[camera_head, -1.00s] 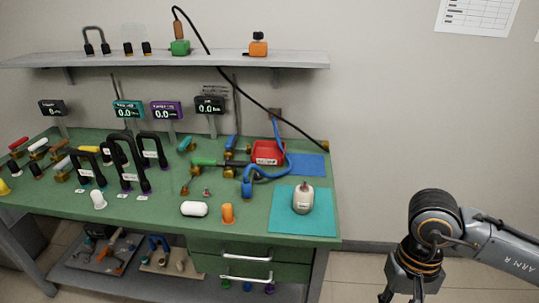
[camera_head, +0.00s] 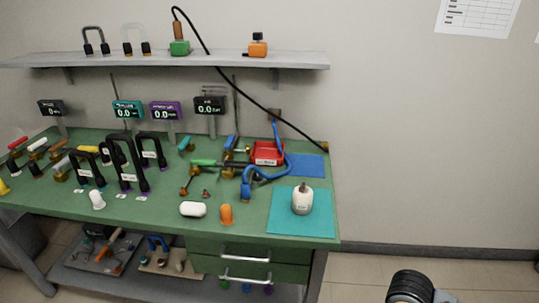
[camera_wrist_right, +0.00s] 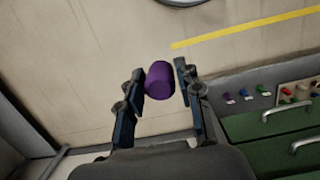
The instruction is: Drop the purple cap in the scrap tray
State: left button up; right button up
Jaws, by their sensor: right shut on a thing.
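In the right wrist view, the purple cap (camera_wrist_right: 159,82) sits between the fingers of my right gripper (camera_wrist_right: 160,70), which is shut on it. The gripper holds the cap over the floor, away from the bench. In the head view only a dark joint of my right arm shows at the bottom right edge; the gripper is out of that frame. A small red tray (camera_head: 267,160) with a white label stands at the back right of the green bench; the label is too small to read. My left gripper is not in view.
The green bench (camera_head: 150,215) carries black handles, a white capsule (camera_head: 193,209), an orange piece (camera_head: 226,214) and a bottle (camera_head: 302,200) on a teal mat (camera_head: 285,225). A blue hose (camera_head: 265,177) curls beside the red tray. Floor right of the bench is clear.

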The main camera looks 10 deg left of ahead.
aim_at(272, 157)
jog(key=i+l, duration=0.65)
jog(key=l, duration=0.15)
jog(key=i+l, duration=0.7)
jog(key=l, duration=0.15)
jog(key=i+l+u, duration=0.3)
jog(key=l+u, duration=0.3)
jog(key=i+l+u, duration=0.25)
jog(key=l+u, duration=0.3)
jog(key=u, duration=1.55)
